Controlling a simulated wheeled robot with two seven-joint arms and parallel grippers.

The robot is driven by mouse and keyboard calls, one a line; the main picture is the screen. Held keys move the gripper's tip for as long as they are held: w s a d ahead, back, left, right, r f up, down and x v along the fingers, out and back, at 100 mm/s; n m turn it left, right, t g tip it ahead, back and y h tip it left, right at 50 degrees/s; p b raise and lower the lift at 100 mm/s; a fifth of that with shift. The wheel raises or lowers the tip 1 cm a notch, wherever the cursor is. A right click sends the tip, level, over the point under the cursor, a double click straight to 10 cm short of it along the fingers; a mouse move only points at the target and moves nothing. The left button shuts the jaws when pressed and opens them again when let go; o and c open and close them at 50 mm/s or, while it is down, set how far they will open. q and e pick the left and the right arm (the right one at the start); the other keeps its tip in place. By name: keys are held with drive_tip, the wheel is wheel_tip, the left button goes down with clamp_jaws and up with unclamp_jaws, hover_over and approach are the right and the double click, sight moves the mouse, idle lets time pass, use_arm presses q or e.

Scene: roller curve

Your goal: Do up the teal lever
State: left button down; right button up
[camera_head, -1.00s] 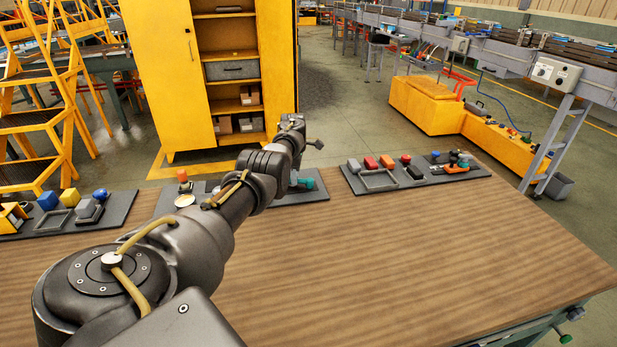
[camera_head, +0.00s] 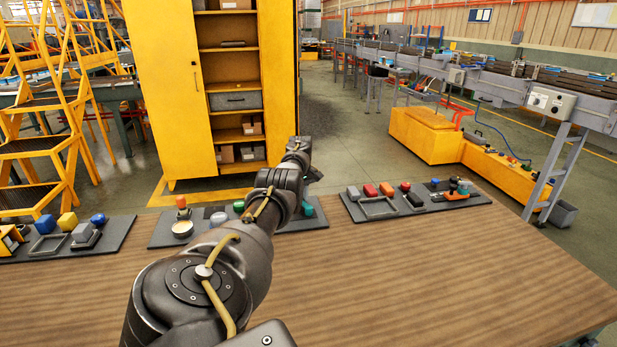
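The middle board (camera_head: 160,238) on the table carries several small controls. A teal part (camera_head: 308,208) stands at its right end, partly hidden by my arm; I cannot make out its lever shape or position. A small dark teal piece (camera_head: 315,173) shows beside the wrist, and I cannot tell whether it joins that part. My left arm crosses the middle board, and its gripper (camera_head: 301,148) is at the board's right end, small and mostly hidden behind the wrist. Whether it touches anything is not visible. My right gripper is not in view.
The right board (camera_head: 425,207) holds red, black, orange and teal controls. The left board (camera_head: 70,249) holds blue, yellow and grey ones. The wooden table top (camera_head: 430,270) is clear at the front right. A yellow cabinet (camera_head: 165,90) stands behind the table.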

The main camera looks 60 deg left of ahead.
use_arm(q)
drive_tip(key=shift+w+f+m+b, duration=0.2)
drive_tip(key=shift+w+m+b, duration=0.3)
drive_tip(key=shift+m+b, duration=0.55)
drive_tip(key=shift+w+d+r+m+b, duration=0.15)
drive_tip(key=shift+w+m+b, duration=0.25)
drive_tip(key=shift+m, duration=0.55)
